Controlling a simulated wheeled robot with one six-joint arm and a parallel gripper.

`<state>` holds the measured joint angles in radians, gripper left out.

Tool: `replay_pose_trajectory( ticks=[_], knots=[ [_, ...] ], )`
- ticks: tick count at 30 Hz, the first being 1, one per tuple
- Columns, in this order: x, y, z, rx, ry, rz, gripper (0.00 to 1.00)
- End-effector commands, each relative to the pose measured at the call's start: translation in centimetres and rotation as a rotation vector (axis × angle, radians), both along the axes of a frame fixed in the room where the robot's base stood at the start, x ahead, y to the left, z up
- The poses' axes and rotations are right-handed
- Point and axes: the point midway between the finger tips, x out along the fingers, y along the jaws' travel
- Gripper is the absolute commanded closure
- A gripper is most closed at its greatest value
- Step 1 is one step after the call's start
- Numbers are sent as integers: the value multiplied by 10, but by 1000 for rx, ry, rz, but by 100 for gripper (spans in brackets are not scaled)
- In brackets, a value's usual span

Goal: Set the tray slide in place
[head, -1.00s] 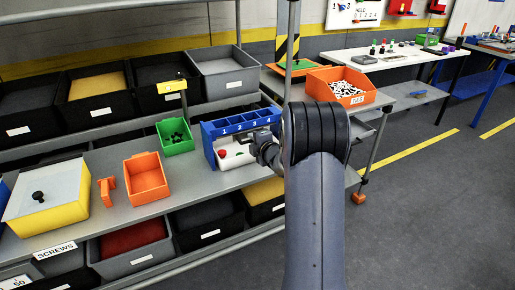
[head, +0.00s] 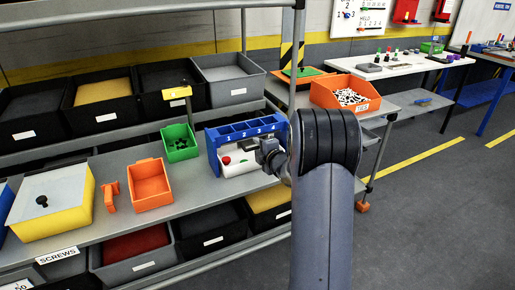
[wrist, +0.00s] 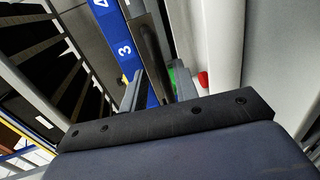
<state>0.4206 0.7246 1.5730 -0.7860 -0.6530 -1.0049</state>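A blue rack (head: 214,146) marked 1 to 4 stands on the grey shelf in the head view. A white part (head: 240,167) with a red knob (head: 226,160) is low at the rack's front; I take it for the tray slide. My gripper (head: 268,151) is at the right side of the rack front, close to the white part. In the wrist view the two fingers (wrist: 158,88) are apart, with a dark bar (wrist: 150,45) between or beyond them. I cannot tell whether they press on it. The blue rack (wrist: 125,48), red knob (wrist: 203,80) and a green spot (wrist: 173,76) are near.
A green bin (head: 180,150) and an orange bin (head: 150,184) stand left of the rack. A yellow box (head: 50,220) is farther left. Dark bins (head: 105,103) line the shelf above. An orange bin (head: 372,105) of ties is on the right. The floor at right is open.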

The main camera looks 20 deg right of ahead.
Motion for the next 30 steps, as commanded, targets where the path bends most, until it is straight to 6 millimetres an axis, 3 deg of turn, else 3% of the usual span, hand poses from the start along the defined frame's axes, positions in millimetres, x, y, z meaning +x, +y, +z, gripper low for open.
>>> replay_pose_trajectory(
  ticks=[9,15,30],
  knots=[
    [-61,-3,9,2,6,-5,71],
    [-84,-3,14,2,8,-4,71],
    [-88,-3,14,2,10,-2,71]
  ],
)
